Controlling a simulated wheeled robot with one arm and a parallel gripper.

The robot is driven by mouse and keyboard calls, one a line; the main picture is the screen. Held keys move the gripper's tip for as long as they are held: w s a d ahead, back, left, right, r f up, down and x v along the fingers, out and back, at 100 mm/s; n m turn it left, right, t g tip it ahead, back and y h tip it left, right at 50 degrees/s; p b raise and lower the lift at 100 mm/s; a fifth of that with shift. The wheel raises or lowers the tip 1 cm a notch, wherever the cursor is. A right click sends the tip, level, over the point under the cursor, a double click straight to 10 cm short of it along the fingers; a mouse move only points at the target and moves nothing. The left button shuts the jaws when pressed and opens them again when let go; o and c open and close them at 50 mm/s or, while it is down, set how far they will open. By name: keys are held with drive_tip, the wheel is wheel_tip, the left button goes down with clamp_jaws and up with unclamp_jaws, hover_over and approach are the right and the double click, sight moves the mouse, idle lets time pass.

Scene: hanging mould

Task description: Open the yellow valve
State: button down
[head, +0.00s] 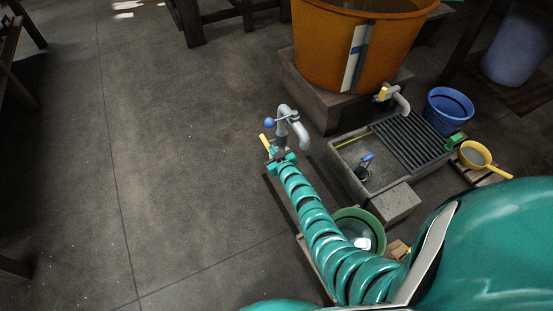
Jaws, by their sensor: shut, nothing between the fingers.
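A yellow valve lever (264,142) sticks out at the left of a curved grey pipe (292,117). A blue knob (270,122) is on the same pipe, just above the lever. My gripper (278,152) is at the far end of my teal arm, close beside the lever and below the pipe. It is shut with nothing held. Whether it touches the lever cannot be told. A second yellow handle (382,94) sits on the spout of the orange tub (325,40).
A stone basin (342,155) with a dark grate (412,137) is right of the pipe. A blue bucket (449,108), a yellow ladle (476,155) and a green bowl (372,222) are nearby. Open grey floor lies to the left.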

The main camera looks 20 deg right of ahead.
sight(269, 144)
drive_tip(key=shift+w+f+b, duration=2.45)
drive_tip(key=shift+f+b, duration=0.15)
drive_tip(key=shift+b, duration=1.05)
